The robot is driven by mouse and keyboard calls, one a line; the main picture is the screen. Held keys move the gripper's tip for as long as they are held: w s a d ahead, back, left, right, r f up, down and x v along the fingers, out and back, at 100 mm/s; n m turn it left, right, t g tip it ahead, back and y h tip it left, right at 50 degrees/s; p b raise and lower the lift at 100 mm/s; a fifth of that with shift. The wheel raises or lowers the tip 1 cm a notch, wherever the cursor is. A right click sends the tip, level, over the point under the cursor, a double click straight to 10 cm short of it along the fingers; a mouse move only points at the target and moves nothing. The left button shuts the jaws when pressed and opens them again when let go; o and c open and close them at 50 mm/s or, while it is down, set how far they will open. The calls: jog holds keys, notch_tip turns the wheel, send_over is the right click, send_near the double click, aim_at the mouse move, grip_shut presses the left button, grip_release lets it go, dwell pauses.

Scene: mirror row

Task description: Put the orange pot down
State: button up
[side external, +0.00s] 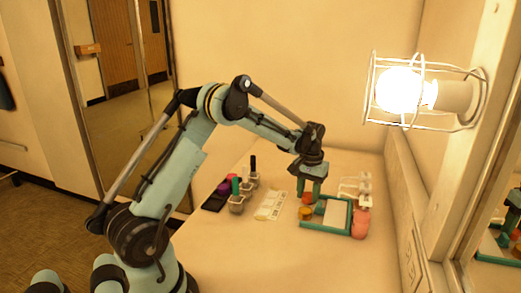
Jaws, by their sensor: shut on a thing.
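My gripper (311,192) points down over the back left part of a teal-rimmed tray (328,230) in the side external view. It is shut on the small orange pot (307,198), which shows low between its fingers. A second small pot, amber coloured (306,213), is just below it in the picture, by the tray's left side. The gap between the held pot and the surface under it is too small to tell.
A pink round thing (361,222) is at the tray's right edge, and a white rack (355,188) is behind. Left are a pale palette (271,205), grey cups with brushes (237,202) and a dark case (214,202). A caged lamp (400,91) is lit above right. The front counter is clear.

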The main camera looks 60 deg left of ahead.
aim_at(308, 196)
jog(key=shift+f, duration=0.1)
jog(key=o, duration=1)
jog(key=shift+o, duration=0.2)
notch_tip(308, 196, up, 12)
jog(key=s+d+r+m+t, duration=0.2)
jog(key=s+d+r, duration=0.2)
jog(key=d, duration=0.2)
jog(key=s+d+f+m+t, duration=0.3)
jog(key=s+d+m+t, duration=0.1)
jog(key=s+d, duration=0.8)
jog(key=shift+s+t, duration=0.6)
jog(key=shift+s, duration=0.05)
